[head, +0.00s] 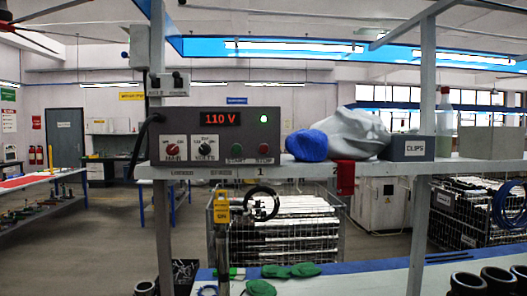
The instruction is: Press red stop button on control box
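The grey control box (217,133) stands on the shelf left of the middle in the head view. Its display (220,119) reads 110 V in red, and a small green lamp (264,119) is lit to its right. The red stop button (263,149) is at the lower right of the front, with a green button (237,149) to its left. Two dials, one red (171,140) and one black (206,139), are on the left side. Neither of my grippers shows in this view.
A blue bundle (306,145) and a grey cloth (353,132) lie on the shelf right of the box, beside the CLIPS bin (406,148). Posts (158,75) flank the shelf. A workbench with green pads (291,270) and black rings (497,279) is below.

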